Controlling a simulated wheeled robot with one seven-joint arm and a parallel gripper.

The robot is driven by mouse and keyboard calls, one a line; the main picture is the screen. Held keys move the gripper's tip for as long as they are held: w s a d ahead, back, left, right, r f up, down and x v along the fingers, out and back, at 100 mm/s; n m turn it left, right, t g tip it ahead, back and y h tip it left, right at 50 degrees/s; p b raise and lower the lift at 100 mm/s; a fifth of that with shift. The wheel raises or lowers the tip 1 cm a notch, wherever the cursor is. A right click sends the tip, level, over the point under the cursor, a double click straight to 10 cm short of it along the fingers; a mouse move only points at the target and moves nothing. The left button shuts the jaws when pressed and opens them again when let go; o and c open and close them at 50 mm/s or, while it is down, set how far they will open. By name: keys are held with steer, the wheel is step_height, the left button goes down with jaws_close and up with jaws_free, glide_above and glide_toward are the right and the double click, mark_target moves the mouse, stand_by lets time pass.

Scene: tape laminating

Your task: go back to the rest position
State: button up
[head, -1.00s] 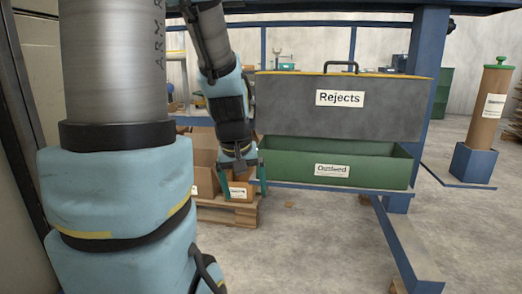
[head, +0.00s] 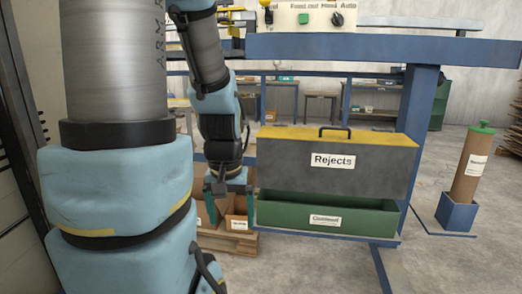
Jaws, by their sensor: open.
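My gripper (head: 229,208) hangs at the end of my arm, left of the green bin, with its fingers pointing down.
A grey box labelled Rejects (head: 290,168) sits above a green bin (head: 278,220) on a blue frame (head: 414,110). A control panel (head: 287,18) is at the top. A brown tube (head: 470,168) stands in a blue base at right. Open floor lies at lower right.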

step_height(320, 180, up, 16)
steer(key=p, duration=1.3)
steer(key=shift+p, duration=0.4)
